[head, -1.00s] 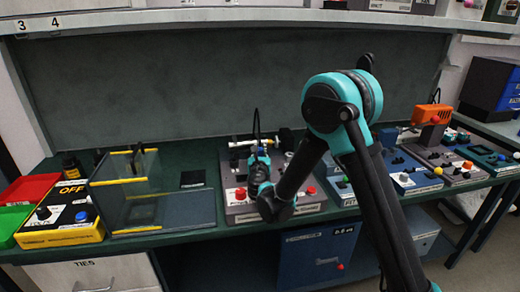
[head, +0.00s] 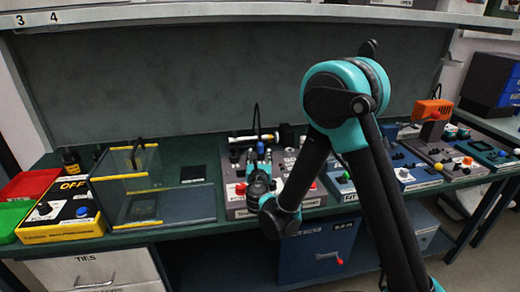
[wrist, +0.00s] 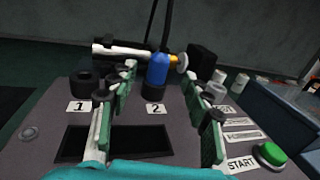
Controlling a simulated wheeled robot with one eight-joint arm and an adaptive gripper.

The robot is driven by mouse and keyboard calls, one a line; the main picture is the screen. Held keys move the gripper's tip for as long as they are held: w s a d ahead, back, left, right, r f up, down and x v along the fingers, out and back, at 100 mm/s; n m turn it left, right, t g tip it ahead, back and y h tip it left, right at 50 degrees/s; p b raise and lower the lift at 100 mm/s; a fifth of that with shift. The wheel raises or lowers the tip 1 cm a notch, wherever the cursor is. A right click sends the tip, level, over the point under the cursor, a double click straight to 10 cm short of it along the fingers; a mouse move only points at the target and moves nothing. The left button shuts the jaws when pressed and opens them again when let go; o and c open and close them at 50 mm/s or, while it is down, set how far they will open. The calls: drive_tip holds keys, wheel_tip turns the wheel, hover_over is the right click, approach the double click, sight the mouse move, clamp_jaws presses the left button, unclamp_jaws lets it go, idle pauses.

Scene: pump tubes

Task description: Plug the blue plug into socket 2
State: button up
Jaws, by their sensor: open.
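The blue plug (wrist: 158,68) stands upright at socket 2 (wrist: 153,92), a black ring behind the label "2". Its lower end meets the socket; how deep it sits I cannot tell. A black cable (wrist: 167,25) rises from its top. My gripper (wrist: 160,74) is open, with one green-padded finger on each side of the plug and gaps between. In the head view my gripper (head: 259,172) is over the grey pump panel, and a bit of the blue plug (head: 260,147) shows above it. Socket 1 (wrist: 84,88) is a black ring to the left and looks empty.
A white tube (wrist: 122,50) with a yellow end lies behind the plug, near a black block (wrist: 201,62). A green START button (wrist: 271,154) is at front right. A clear partitioned box (head: 160,205) stands left of the panel, other control panels (head: 405,175) to the right.

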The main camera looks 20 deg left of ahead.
drive_tip(key=shift+v, duration=2.1)
